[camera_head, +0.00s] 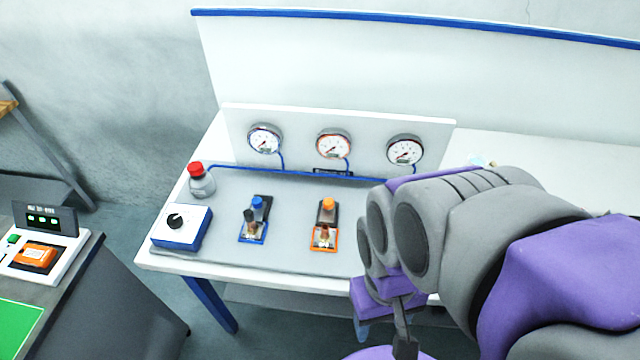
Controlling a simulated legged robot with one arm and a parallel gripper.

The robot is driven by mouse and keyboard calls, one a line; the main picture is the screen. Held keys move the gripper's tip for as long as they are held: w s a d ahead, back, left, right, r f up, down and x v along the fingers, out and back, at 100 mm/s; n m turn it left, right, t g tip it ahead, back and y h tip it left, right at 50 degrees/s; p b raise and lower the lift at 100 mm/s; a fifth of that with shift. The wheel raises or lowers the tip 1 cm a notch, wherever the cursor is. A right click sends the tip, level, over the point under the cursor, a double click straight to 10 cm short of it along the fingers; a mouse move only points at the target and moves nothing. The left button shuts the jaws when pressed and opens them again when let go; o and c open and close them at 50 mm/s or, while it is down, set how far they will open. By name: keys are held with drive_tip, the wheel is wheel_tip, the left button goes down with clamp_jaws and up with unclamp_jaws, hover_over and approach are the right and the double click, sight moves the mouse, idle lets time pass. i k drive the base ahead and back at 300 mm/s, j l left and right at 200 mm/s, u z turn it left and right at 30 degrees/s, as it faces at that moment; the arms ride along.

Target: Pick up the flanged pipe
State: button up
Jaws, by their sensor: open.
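I cannot make out a flanged pipe in this view. My purple and grey arm covers the right part of the white table (545,150), and what lies behind it is hidden. My gripper (390,312) is low at the table's front edge, right of the orange-framed device (324,236). Its jaws are open and I see nothing between them, though the arm partly hides them.
A grey mat (290,205) bears a red-capped bottle (201,181), a dial box (181,227) and a blue-framed device (253,232). Several gauges (333,145) stand behind on a white panel. A dark bench (100,300) with a small instrument (42,250) stands left, across a floor gap.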

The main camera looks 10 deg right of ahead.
sight(324, 238)
drive_tip(key=l+z, duration=0.15)
drive_tip(key=z, duration=0.5)
drive_tip(key=u, duration=1.4)
drive_tip(key=z, duration=0.6)
drive_tip(key=k+j+z, duration=0.1)
drive_tip(key=k, duration=0.25)
drive_tip(key=k+j+z, duration=0.1)
drive_tip(key=k+j, duration=0.15)
drive_tip(key=k, duration=0.15)
